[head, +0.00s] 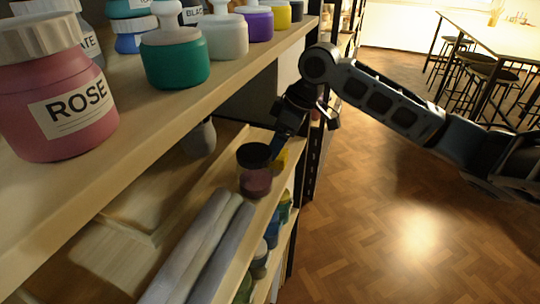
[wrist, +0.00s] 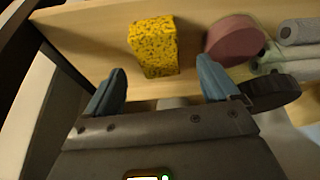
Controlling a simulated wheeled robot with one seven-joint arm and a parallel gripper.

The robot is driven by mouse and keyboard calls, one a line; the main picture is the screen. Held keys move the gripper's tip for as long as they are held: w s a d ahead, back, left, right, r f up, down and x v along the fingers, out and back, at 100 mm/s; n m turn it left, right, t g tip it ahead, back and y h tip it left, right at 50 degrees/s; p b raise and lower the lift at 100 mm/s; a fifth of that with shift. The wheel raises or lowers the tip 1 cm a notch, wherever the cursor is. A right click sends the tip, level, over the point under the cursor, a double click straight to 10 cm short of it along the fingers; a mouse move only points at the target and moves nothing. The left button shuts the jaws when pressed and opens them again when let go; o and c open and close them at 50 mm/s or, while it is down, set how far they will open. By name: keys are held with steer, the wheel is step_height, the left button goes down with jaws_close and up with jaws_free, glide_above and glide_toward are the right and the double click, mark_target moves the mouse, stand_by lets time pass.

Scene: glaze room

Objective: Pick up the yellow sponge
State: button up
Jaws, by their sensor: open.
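The yellow sponge (wrist: 153,47), a block with dark speckles, rests on a wooden shelf in the wrist view. In the head view only a yellow sliver of the sponge (head: 281,160) shows, behind a dark-lidded jar and my gripper. My gripper (wrist: 163,84) is open, its two blue fingers apart with nothing between them. The sponge lies just beyond the fingertips, roughly between them in the picture. In the head view my gripper (head: 284,140) reaches down into the shelf bay, close to the sponge; its fingertips are partly hidden.
A pink jar (wrist: 236,40) with a black lid (wrist: 270,90) is close to the right finger; it also shows in the head view (head: 256,182). Grey rolls (head: 205,250) lie nearby on the shelf (head: 252,142). An upper shelf with a rose jar (head: 58,110) overhangs.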

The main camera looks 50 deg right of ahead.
steer(key=x, duration=0.4)
steer(key=shift+f, duration=0.1)
steer(key=shift+d, duration=0.1)
steer(key=c, duration=1)
steer(key=shift+c, duration=0.2)
steer(key=shift+w+r, duration=0.1)
steer(key=shift+r, duration=0.4)
steer(key=v, duration=0.3)
steer(key=shift+r, duration=0.4)
steer(key=s+d+r+b, duration=0.2)
steer(key=s+r, duration=0.4)
steer(key=s, duration=0.4)
steer(key=shift+d+r, duration=0.2)
steer(key=shift+d, duration=0.4)
